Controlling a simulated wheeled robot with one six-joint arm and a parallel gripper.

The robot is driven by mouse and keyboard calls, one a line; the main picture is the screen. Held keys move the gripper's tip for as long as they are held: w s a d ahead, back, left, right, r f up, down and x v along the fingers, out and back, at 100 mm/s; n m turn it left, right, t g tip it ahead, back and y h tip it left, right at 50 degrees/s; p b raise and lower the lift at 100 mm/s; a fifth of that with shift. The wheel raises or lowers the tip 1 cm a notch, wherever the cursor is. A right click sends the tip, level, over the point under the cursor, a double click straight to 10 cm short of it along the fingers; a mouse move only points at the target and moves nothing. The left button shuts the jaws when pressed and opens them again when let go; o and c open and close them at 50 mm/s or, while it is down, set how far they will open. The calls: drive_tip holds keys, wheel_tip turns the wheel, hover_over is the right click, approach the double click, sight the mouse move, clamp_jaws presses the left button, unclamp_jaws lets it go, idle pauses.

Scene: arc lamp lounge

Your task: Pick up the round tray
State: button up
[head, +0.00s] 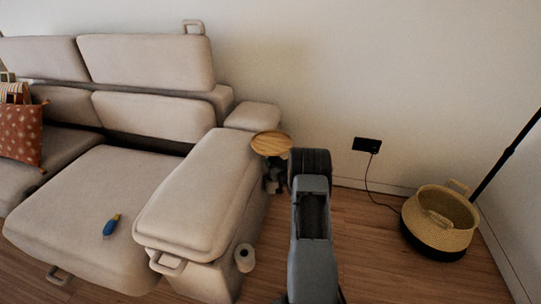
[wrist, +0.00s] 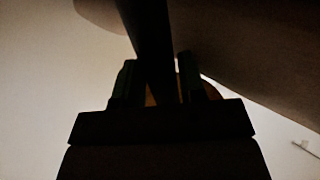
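The round tray (head: 271,143) is light wood with a raised rim. In the head view it is level, beside the sofa's right armrest and near the wall. My arm rises just to the right of it. Dark parts show under the tray, partly hidden by the arm; I cannot tell there what is gripper and what is support. In the dark wrist view, the two fingers of my gripper (wrist: 160,75) stand apart with a dark upright bar between them. I cannot make out any grip on the tray.
The beige sofa (head: 185,195) fills the left, with a blue and yellow object (head: 111,225) on its seat. A woven basket (head: 440,220) and a black pole (head: 507,152) are at right. Floor between is clear.

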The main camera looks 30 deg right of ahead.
drive_tip(key=shift+w, duration=0.1)
clamp_jaws()
idle(0.3)
drive_tip(key=shift+r, duration=0.2)
